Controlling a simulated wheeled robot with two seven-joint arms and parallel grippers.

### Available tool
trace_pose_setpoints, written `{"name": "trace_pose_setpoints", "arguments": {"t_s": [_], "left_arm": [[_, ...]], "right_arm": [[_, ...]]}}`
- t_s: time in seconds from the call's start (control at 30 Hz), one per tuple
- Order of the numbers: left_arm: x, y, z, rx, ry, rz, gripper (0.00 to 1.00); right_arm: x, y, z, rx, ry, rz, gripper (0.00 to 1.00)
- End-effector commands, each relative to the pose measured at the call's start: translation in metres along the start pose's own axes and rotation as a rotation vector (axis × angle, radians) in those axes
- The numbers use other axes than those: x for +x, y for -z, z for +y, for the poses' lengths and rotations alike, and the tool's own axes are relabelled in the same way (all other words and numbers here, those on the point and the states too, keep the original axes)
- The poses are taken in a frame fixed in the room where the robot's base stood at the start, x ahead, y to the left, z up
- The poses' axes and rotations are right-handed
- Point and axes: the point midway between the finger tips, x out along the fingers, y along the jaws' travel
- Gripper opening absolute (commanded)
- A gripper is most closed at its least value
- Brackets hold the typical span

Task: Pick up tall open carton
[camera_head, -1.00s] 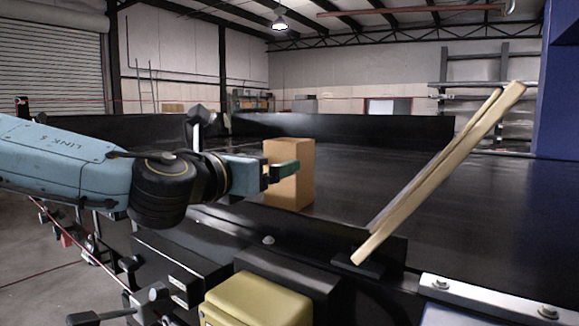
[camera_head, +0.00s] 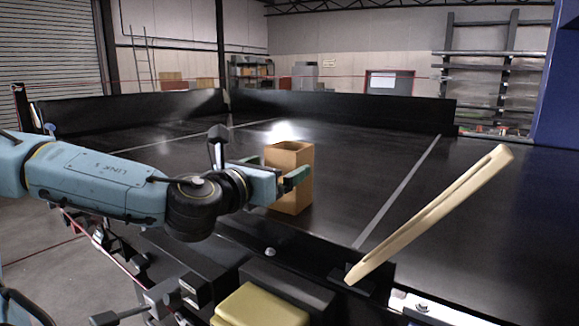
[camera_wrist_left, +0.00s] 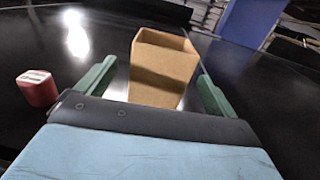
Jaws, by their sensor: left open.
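The tall open carton (camera_head: 293,192) is brown, stands upright on the black conveyor and shows an open top. It also stands in the left wrist view (camera_wrist_left: 160,72), just ahead of my fingers. My left gripper (camera_head: 290,179) is open at the carton's near side. In the left wrist view the two green fingers of the left gripper (camera_wrist_left: 155,85) lie apart, one to each side of the carton's lower part. I cannot tell whether either finger touches it. My right gripper is not in view.
A red block (camera_wrist_left: 37,88) lies on the belt left of my gripper in the left wrist view. The black conveyor (camera_head: 385,165) is wide and mostly clear. A slanted pale wooden bar (camera_head: 430,215) rises at the near right. A yellow box (camera_head: 262,307) sits at the front.

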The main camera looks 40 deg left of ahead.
Motion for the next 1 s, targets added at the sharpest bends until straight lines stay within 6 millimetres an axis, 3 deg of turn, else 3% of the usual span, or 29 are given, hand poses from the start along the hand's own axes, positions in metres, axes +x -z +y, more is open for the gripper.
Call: {"name": "trace_pose_setpoints", "arguments": {"t_s": [1.0], "left_arm": [[0.042, -0.003, 0.002, -0.009, -0.009, -0.002, 0.94]], "right_arm": [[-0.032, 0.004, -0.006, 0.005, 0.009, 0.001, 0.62]]}}
